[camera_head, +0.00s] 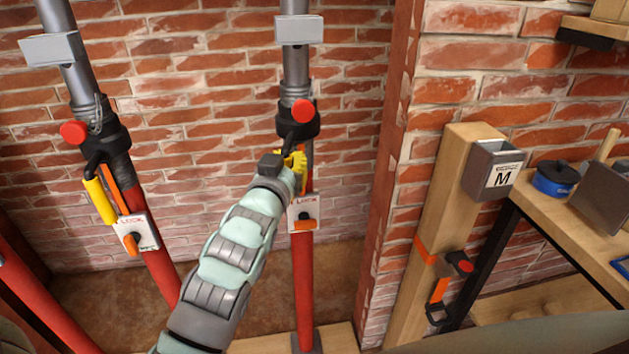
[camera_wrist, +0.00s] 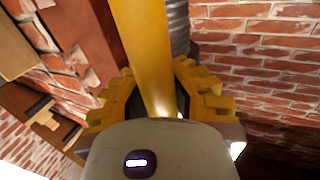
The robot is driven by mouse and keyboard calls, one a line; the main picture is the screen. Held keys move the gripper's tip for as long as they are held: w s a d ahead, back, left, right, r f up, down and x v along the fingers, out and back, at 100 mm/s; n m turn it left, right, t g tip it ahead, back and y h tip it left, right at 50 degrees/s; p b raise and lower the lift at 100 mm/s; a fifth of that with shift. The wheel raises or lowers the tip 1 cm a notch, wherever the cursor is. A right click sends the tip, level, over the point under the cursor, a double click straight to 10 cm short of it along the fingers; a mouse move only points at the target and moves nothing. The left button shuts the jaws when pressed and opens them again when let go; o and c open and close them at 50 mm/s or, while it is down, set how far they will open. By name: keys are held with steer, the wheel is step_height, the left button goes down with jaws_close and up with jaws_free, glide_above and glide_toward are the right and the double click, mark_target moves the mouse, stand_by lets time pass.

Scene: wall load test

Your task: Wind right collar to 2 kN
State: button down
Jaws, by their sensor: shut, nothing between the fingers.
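The right collar (camera_head: 298,124) is a black ring with a red knob (camera_head: 303,110), on the right prop of red and grey tube. My gripper (camera_head: 296,162) is just below this collar, at its handle, and hides most of it. In the wrist view a yellow handle (camera_wrist: 143,45) runs down between the yellow finger parts of my gripper (camera_wrist: 155,98). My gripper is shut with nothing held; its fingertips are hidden. Below it is a white LOCK plate (camera_head: 311,211) with an orange lever. A grey box (camera_head: 299,30) sits on the upper tube; no reading shows.
The left prop has its own black collar (camera_head: 102,145), yellow handle (camera_head: 99,201) and LOCK plate (camera_head: 143,231). A brick wall stands close behind. On the right are a wooden post (camera_head: 430,240), a grey holder marked M (camera_head: 490,168) and a bench with a blue spool (camera_head: 556,180).

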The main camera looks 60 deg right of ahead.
steer(key=shift+s+d, duration=0.1)
steer(key=shift+s, duration=0.2)
steer(key=c, duration=1.7)
jaws_free()
steer(key=shift+f, duration=0.1)
steer(key=shift+o, duration=0.9)
steer(key=o, duration=0.7)
steer(key=shift+v, duration=6.05)
steer(key=shift+o, duration=0.4)
